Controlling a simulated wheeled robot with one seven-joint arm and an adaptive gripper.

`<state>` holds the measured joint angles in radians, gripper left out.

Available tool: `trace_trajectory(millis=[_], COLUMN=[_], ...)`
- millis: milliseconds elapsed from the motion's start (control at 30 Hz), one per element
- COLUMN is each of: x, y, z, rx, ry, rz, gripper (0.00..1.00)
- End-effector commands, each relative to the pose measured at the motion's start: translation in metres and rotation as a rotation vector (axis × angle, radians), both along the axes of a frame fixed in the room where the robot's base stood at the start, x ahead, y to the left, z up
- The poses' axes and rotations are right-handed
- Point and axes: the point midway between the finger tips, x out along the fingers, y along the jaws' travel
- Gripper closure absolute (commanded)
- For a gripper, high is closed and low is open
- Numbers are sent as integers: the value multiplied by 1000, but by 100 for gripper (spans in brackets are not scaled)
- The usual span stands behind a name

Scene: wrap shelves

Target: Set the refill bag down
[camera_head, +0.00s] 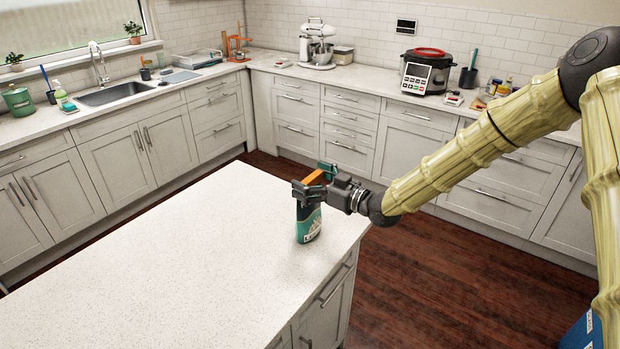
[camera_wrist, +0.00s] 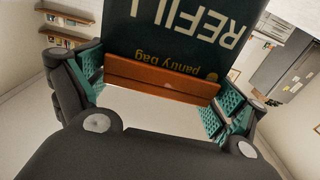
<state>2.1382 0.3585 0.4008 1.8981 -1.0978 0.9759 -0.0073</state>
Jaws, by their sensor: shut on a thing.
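The refill bag (camera_head: 308,222) is dark green with a pale patch low on its front, and it is upright at the right end of the white island countertop (camera_head: 190,240). Its base looks at or very near the surface; I cannot tell whether it touches. In the wrist view the bag (camera_wrist: 185,35) shows "REFILL" and "pantry bag" lettering, upside down. My gripper (camera_head: 314,183) is shut on the bag's top, around an orange-brown strip (camera_wrist: 160,78) there. The teal finger pads lie at both ends of the strip in the wrist view.
The rest of the island top is bare, with its right edge close beside the bag. Behind it, across a wooden floor (camera_head: 430,270), counters carry a sink (camera_head: 115,94), a stand mixer (camera_head: 317,46) and a cooker (camera_head: 425,72).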

Motion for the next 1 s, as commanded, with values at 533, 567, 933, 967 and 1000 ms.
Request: trace_trajectory(millis=[533, 567, 933, 967, 1000], x=[0, 0, -14, -17, -21], y=[0, 0, -21, -25, -31], z=[-3, -3, -2, -2, -3], rx=[1, 1, 1, 1, 1], ry=[1, 1, 1, 0, 0], rz=[0, 0, -3, -2, -2], gripper=[0, 0, 0, 0, 0])
